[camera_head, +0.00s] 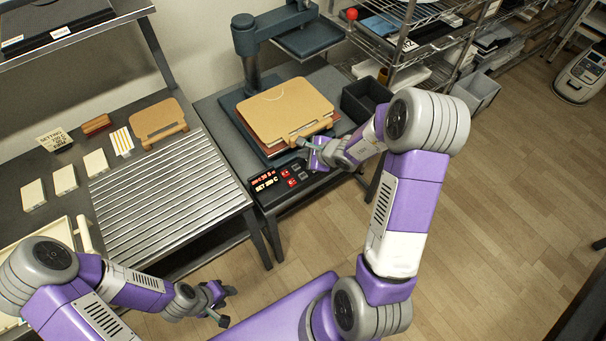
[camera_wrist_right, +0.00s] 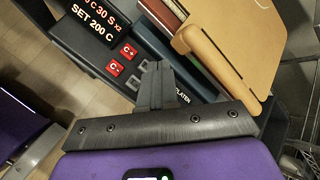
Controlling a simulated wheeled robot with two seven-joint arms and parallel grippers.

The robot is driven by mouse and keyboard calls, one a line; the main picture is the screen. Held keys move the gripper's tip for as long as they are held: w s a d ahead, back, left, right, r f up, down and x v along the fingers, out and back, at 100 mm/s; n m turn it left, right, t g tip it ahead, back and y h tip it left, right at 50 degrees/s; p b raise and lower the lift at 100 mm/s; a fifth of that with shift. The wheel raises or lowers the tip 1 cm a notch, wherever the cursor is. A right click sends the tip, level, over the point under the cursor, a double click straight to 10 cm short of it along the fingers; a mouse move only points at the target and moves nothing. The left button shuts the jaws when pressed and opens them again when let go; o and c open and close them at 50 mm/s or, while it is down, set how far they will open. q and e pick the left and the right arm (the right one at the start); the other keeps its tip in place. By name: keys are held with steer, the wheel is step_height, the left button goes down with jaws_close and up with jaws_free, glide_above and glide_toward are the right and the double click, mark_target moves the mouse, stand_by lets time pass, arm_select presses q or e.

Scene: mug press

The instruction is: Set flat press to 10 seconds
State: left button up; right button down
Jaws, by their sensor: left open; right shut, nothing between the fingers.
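The flat press (camera_head: 250,122) stands on the middle table with a tan wooden board (camera_head: 285,105) on its bed. Its control panel (camera_head: 300,187) faces front. In the right wrist view the display (camera_wrist_right: 98,22) reads "C 30 S x2", its start cut off, above "SET 200 C". Red C+ (camera_wrist_right: 128,53) and C- (camera_wrist_right: 114,69) buttons sit beside it. More buttons (camera_wrist_right: 147,65) are partly hidden by my fingers. My right gripper (camera_head: 306,147) is shut and empty, at the panel's right part; I cannot tell if it touches. My left gripper (camera_head: 225,306) is open and empty, low at the front.
A dark bin (camera_head: 364,98) and wire shelving (camera_head: 420,50) are at the right of the press. The floor (camera_head: 500,210) at right is clear.

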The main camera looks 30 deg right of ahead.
steer(key=shift+f, duration=0.1)
steer(key=b, duration=0.5)
glide_above(305, 177)
step_height(305, 177, down, 7)
steer(key=shift+a+f, duration=0.1)
steer(key=shift+f, duration=0.05)
steer(key=shift+f+b, duration=0.75)
steer(key=shift+b, duration=0.1)
stand_by(1.2)
steer(key=shift+f+b, duration=0.4)
steer(key=shift+b, duration=0.3)
steer(key=shift+f+b, duration=0.5)
steer(key=shift+b, duration=0.15)
stand_by(0.5)
steer(key=shift+r, duration=0.1)
steer(key=shift+r+p, duration=0.5)
steer(key=shift+r, duration=0.3)
steer(key=shift+r, duration=0.15)
